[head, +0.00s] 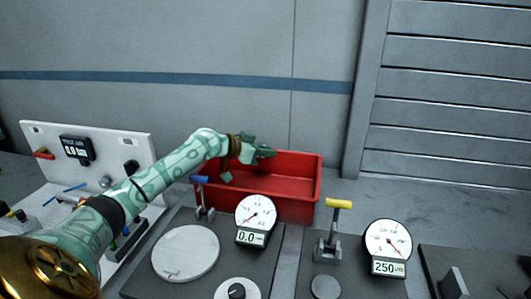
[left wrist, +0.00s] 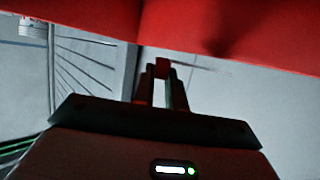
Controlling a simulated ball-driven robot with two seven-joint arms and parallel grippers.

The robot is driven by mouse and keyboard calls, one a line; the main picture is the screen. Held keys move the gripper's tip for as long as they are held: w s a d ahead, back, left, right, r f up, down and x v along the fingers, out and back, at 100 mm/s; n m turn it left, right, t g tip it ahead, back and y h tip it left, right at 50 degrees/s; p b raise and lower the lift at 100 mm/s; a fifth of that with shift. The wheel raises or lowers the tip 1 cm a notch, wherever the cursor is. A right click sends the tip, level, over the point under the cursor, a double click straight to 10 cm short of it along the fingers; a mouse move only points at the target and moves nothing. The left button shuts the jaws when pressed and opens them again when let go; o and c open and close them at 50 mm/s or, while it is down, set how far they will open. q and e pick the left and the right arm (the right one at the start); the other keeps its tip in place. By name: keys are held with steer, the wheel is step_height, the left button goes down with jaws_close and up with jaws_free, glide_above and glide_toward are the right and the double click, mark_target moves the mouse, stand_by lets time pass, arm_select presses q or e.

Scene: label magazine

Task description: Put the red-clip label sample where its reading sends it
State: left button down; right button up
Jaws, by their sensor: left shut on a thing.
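My left gripper (head: 264,152) is over the red bin (head: 298,208), near its back rim. In the left wrist view the gripper's fingers (left wrist: 163,85) are shut on a small red piece (left wrist: 162,67), which looks like the red clip of the label sample. The rest of the sample cannot be made out, and I cannot pick it out in the head view. The bin's red wall fills the top of the left wrist view (left wrist: 240,30). My right gripper is not in view.
A round plate (head: 185,253) and a dial with display 0.0 (head: 256,213) stand before the bin. A yellow-handled lever (head: 338,204) and a dial reading 250 (head: 387,242) stand to the right. A white panel (head: 120,150) with a 0.0 display stands at left.

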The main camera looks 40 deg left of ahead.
arm_select(q)
steer(key=shift+s+d+f+b, duration=0.1)
steer(key=shift+f+b, duration=0.3)
steer(key=shift+f, duration=0.2)
steer(key=c, duration=1.4)
jaws_free()
steer(key=shift+c, duration=0.2)
steer(key=shift+f, duration=0.1)
steer(key=r+p+v, duration=0.1)
steer(key=p+v, duration=0.1)
steer(key=v, duration=0.6)
steer(key=shift+w+r+p, duration=0.2)
steer(key=shift+w+p, duration=0.05)
steer(key=shift+p, duration=0.1)
